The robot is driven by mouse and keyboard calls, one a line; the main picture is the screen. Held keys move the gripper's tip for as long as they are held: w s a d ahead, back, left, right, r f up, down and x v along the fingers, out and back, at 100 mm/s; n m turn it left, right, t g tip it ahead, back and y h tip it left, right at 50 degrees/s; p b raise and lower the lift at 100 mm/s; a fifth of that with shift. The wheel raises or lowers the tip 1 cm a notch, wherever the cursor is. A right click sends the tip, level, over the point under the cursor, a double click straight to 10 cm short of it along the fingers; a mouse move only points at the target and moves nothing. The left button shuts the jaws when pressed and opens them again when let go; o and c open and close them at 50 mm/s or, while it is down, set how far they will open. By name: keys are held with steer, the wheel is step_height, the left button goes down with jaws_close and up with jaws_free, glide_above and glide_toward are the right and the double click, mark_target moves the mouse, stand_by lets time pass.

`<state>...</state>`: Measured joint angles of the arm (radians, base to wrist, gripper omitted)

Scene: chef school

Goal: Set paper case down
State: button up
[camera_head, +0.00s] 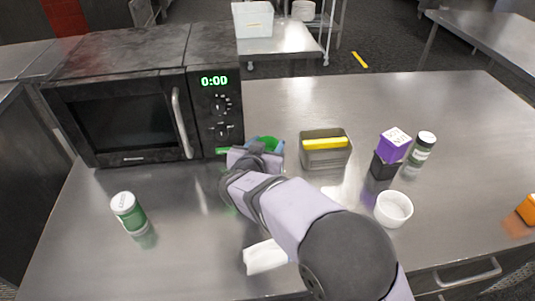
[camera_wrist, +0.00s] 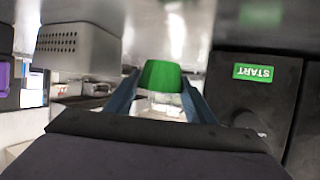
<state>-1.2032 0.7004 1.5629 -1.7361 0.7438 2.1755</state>
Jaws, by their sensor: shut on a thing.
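My gripper (camera_head: 264,150) is shut on a green paper case (camera_head: 270,143), in front of the microwave's right side. In the wrist view my gripper (camera_wrist: 160,84) has its two blue fingers on either side of the green paper case (camera_wrist: 162,75), which looks like a small tapered cup. My arm hides part of the counter below it, and I cannot tell whether the case touches the counter.
The microwave (camera_head: 120,110) stands close behind left. A grey caddy (camera_head: 325,158) with a yellow sponge (camera_head: 325,143) is right of my gripper. Further right are a purple box (camera_head: 394,143), a jar (camera_head: 421,152) and a white bowl (camera_head: 393,209). Another jar (camera_head: 128,212) stands left.

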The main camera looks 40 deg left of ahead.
steer(key=shift+f+p, duration=0.5)
steer(key=shift+f, duration=1.5)
steer(key=shift+f+b, duration=0.25)
steer(key=shift+b, duration=0.25)
steer(key=o, duration=1)
steer(key=shift+r+p, duration=0.2)
steer(key=shift+p, duration=0.15)
